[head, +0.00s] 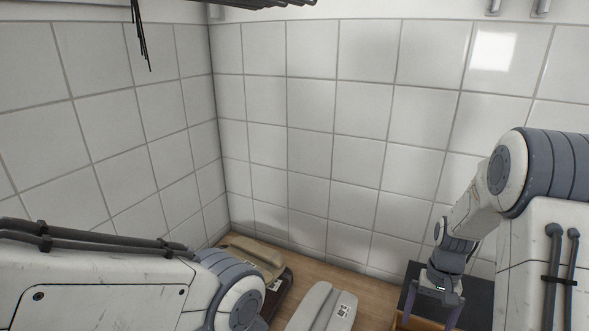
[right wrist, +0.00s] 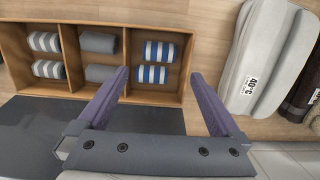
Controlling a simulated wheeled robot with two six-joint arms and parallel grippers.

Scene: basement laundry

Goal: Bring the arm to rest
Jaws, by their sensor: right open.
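My right arm comes in from the right in the head view, bent downward. Its gripper (head: 433,306) hangs low over the counter. In the right wrist view my right gripper (right wrist: 158,76) has its two purple fingers spread wide, with nothing between them. It is above the front edge of a wooden divided box (right wrist: 130,96), near a compartment with two blue-and-white striped rolled towels (right wrist: 158,52). My left arm crosses the lower left of the head view; its gripper is out of frame.
The box also holds grey rolls (right wrist: 98,42) and grey-striped rolls (right wrist: 45,42). A dark mat (right wrist: 150,120) lies beside it. A grey labelled bundle (right wrist: 262,60) and a dark brown one (right wrist: 304,95) lie to the right. A beige bundle (head: 255,256) lies near the tiled corner.

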